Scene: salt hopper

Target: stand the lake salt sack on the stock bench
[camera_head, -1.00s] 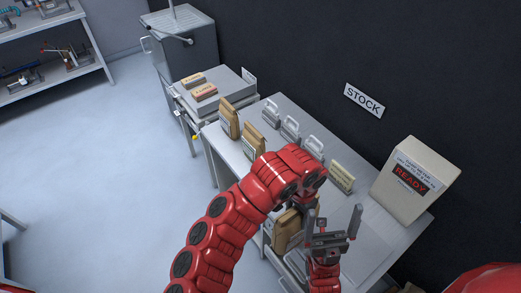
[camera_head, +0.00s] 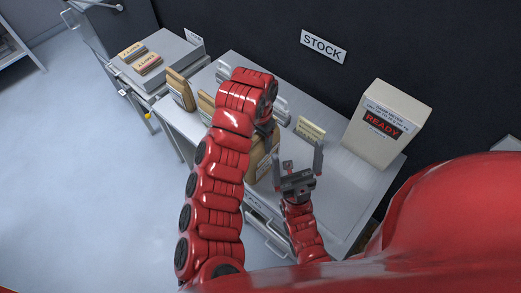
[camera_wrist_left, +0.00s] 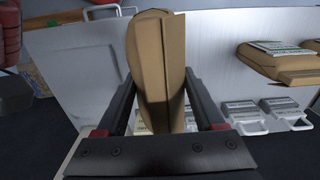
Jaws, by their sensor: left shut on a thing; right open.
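My left gripper (camera_wrist_left: 158,88) is shut on a brown paper sack (camera_wrist_left: 153,50), with one finger on each side of it. In the head view this sack (camera_head: 261,158) shows over the front part of the stock bench (camera_head: 345,190), partly hidden behind my left arm. Its label cannot be read, and I cannot tell whether its base touches the bench. My right gripper (camera_head: 298,170) is open and empty, fingers upward, just right of the held sack.
More brown sacks (camera_head: 180,90) stand at the bench's left end. Grey handled blocks (camera_head: 281,112) and a yellowish card (camera_head: 310,130) stand behind. Bare bench lies before the box.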

